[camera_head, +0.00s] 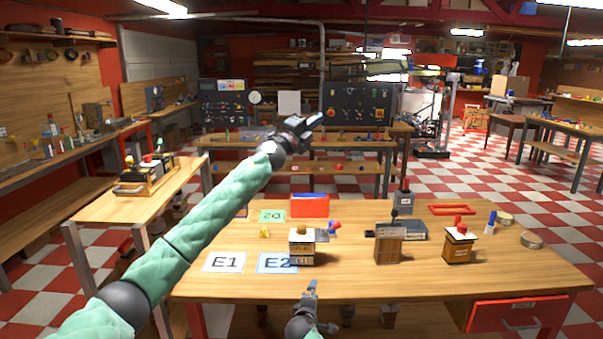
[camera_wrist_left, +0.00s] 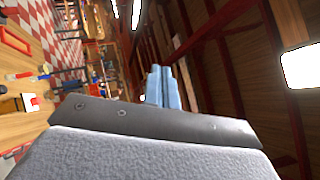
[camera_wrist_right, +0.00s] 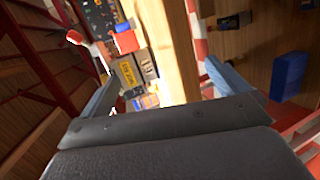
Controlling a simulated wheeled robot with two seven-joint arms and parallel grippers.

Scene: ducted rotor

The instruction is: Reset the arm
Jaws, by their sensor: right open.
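My left arm reaches up across the head view, and its gripper (camera_head: 308,127) is in the air above the far side of the workbench. In the left wrist view its two blue fingers (camera_wrist_left: 164,86) lie side by side, shut, with nothing seen between them. My right gripper (camera_head: 312,300) is low at the near edge of the workbench (camera_head: 380,288). In the right wrist view its fingers (camera_wrist_right: 165,85) are wide apart and empty. Past them, blurred boxes with a yellow label (camera_wrist_right: 128,70) show on the bench.
The bench holds an E1-labelled box (camera_head: 301,247), a dark-topped wooden box (camera_head: 389,245), a red-topped box (camera_head: 459,245), a red bin (camera_head: 310,207), a red frame (camera_head: 451,210) and cards E1 (camera_head: 226,262), E2 (camera_head: 272,263) and D2 (camera_head: 271,216). A side table (camera_head: 130,207) stands left.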

